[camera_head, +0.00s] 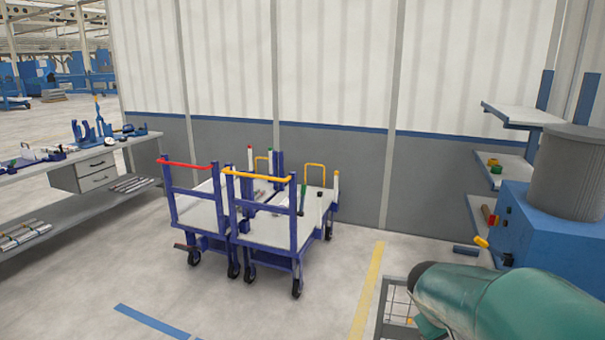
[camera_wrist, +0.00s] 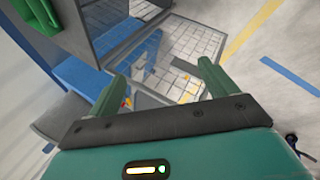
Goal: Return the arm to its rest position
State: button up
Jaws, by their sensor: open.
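My gripper (camera_wrist: 163,72) shows in the wrist view with its two green fingers spread wide apart and nothing between them. Past the fingers is a metal mesh container or rack with a grid surface (camera_wrist: 195,45). Whether the fingers touch it cannot be told, but they appear apart from it. In the head view my teal arm reaches across the bottom right corner, and my fingers cannot be made out there. No pipe is in my gripper.
A wire frame (camera_head: 395,300) stands beside my arm at the bottom right. A blue machine (camera_head: 548,235) with a grey cylinder (camera_head: 577,172) is at the right. Two blue carts (camera_head: 265,230) stand by the wall. A workbench (camera_head: 75,157) is at the left. The middle floor is clear.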

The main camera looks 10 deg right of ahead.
jog(key=s+a+r+t+y, duration=0.1)
jog(key=s+a+r+y, duration=0.2)
jog(key=s+a, duration=0.3)
jog(key=s+a+r+t+y, duration=0.2)
jog(key=s+a, duration=0.5)
jog(key=a, duration=0.7)
notch_tip(320, 180, up, 3)
jog(key=shift+a+f+m+t+y, duration=0.1)
jog(key=shift+a+m+t+y, duration=0.2)
jog(key=shift+a+m+y, duration=0.15)
jog(key=shift+d, duration=0.15)
